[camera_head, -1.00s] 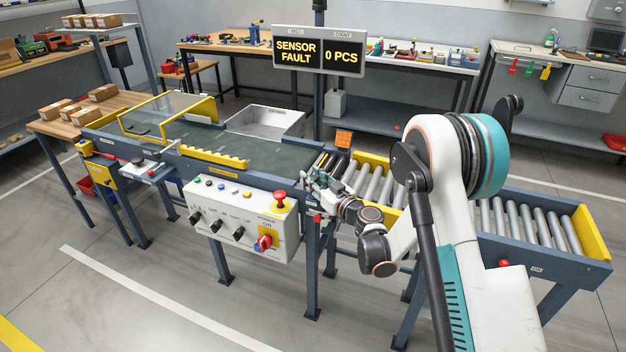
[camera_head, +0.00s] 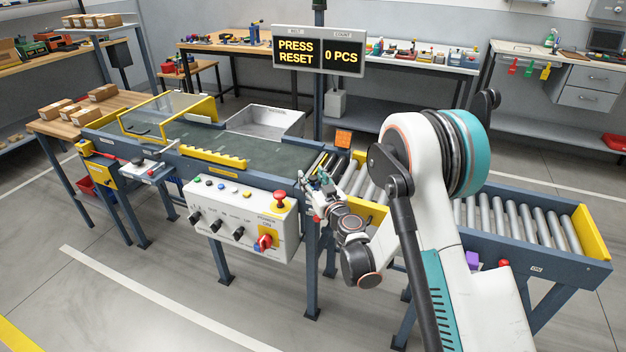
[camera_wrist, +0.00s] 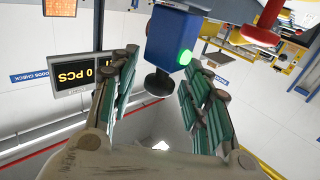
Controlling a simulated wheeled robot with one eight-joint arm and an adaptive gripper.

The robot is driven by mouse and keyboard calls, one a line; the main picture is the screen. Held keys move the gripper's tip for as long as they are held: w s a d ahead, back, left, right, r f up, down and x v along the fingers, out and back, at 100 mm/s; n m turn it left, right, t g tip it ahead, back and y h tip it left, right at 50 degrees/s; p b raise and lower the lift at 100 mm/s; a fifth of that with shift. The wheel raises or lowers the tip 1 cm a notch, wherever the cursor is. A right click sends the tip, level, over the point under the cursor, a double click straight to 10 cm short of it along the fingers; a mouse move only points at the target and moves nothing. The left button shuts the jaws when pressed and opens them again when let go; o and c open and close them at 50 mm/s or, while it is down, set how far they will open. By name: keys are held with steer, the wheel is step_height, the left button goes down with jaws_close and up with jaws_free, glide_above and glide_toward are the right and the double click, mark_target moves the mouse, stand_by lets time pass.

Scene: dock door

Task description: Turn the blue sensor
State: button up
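The blue sensor (camera_wrist: 174,38) is a blue box on a black round-ended mount, with a lit green lamp on its side. It fills the upper middle of the wrist view. My gripper (camera_wrist: 160,76) has its two green-padded fingers apart, one on each side of the sensor's lower end. I see no clear contact with either finger. In the head view my gripper (camera_head: 316,192) is at the right end of the conveyor, and the sensor is too small there to make out well. The display (camera_head: 318,51) reads "PRESS RESET" and "0 PCS".
The control panel (camera_head: 241,222) with knobs, coloured buttons, a red mushroom button (camera_head: 280,197) and a red switch hangs on the conveyor front, just left of my gripper. A roller conveyor (camera_head: 500,222) runs to the right. The floor in front is clear.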

mark_target(313, 177)
step_height(313, 177, up, 10)
stand_by(0.7)
